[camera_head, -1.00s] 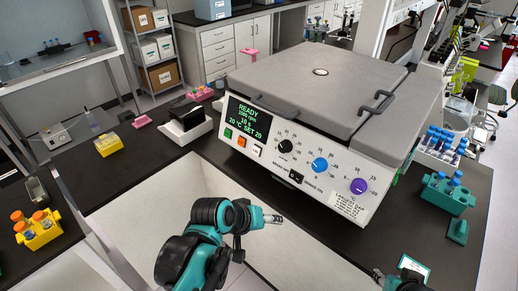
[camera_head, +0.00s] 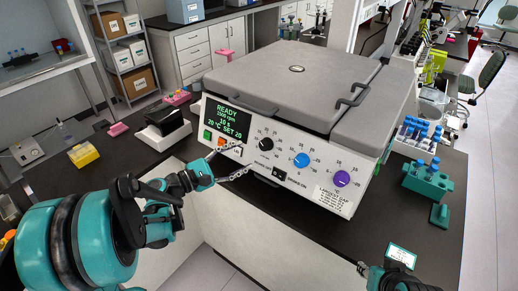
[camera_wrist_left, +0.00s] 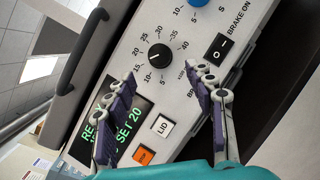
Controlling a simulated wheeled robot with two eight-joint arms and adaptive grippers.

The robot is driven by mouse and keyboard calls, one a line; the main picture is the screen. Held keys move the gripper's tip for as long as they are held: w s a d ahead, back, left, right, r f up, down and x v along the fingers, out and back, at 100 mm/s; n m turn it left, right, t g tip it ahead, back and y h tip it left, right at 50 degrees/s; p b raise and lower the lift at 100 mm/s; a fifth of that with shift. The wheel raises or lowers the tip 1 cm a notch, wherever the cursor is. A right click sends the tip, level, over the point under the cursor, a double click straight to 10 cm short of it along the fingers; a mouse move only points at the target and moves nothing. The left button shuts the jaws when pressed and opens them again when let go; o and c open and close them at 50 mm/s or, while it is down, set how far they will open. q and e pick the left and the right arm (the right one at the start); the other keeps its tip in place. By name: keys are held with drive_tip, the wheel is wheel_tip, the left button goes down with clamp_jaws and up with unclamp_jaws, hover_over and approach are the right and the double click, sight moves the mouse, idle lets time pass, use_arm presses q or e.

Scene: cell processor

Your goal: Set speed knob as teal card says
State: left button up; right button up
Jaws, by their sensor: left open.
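The centrifuge-like machine (camera_head: 290,85) stands on the bench with its lid closed. Its black knob (camera_head: 268,145) sits on the front panel right of the green-lettered screen (camera_head: 229,118). In the left wrist view the black knob (camera_wrist_left: 160,55) is ringed by numbers; its white mark appears to point near 15. My left gripper (camera_head: 232,157) is open and empty, its fingers spread in front of the panel, just short of the knob. The teal-edged card (camera_head: 401,255) lies at lower right, its text too small to read. My right gripper (camera_head: 364,268) shows partly beside the card.
A blue knob (camera_head: 302,160) and a purple knob (camera_head: 342,179) sit further right on the panel. A brake switch (camera_head: 279,173), a LID button (camera_wrist_left: 162,125) and an orange button (camera_wrist_left: 143,155) are nearby. A teal tube rack (camera_head: 427,182) stands right of the machine.

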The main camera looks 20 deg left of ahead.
sight(262, 147)
use_arm(q)
drive_tip(key=b+x, duration=0.1)
drive_tip(key=x, duration=0.6)
drive_tip(key=shift+w+d, duration=0.2)
drive_tip(key=shift+w, duration=0.1)
drive_tip(key=c, duration=1.1)
